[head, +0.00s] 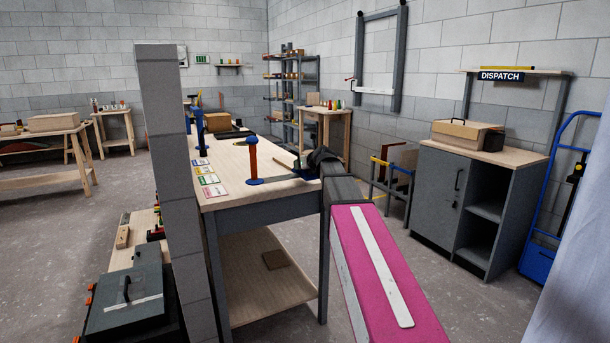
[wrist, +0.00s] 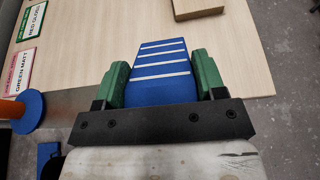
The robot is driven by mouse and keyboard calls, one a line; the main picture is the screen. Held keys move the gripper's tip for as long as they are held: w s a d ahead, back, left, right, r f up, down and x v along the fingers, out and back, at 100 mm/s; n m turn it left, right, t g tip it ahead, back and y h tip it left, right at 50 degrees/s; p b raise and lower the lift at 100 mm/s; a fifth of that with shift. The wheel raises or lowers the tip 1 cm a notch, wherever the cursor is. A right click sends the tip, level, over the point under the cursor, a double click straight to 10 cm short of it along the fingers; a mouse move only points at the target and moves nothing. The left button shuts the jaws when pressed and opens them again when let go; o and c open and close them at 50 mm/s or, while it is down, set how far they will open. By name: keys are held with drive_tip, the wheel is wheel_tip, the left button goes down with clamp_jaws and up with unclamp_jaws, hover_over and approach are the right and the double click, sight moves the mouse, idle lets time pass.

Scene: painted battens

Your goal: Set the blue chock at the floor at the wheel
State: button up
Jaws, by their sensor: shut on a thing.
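The blue chock (wrist: 165,90), a blue block with white stripes across its top, sits between the green fingers of my gripper (wrist: 164,78) in the wrist view. The gripper is shut on it, a finger against each side. In the wrist view, the workbench top (wrist: 100,40) lies beneath and beyond the chock. In the head view my arm reaches to the near right end of the workbench (head: 225,175), and I cannot make out the chock there. I cannot clearly make out a wheel; a blue hand truck (head: 540,255) stands partly in view at the right.
An orange post on a blue base (head: 253,160) and several coloured cards (head: 207,180) are on the bench. A grey pillar (head: 168,170) stands at its left. A dispatch cabinet (head: 435,190) stands at the right wall. Concrete floor (head: 425,265) is open between bench and cabinet.

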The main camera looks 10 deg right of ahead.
sight(305, 173)
drive_tip(key=shift+d+f, duration=0.1)
drive_tip(key=shift+f, duration=2)
drive_tip(key=shift+f, duration=0.1)
drive_tip(key=o, duration=1.2)
drive_tip(key=v, duration=1.2)
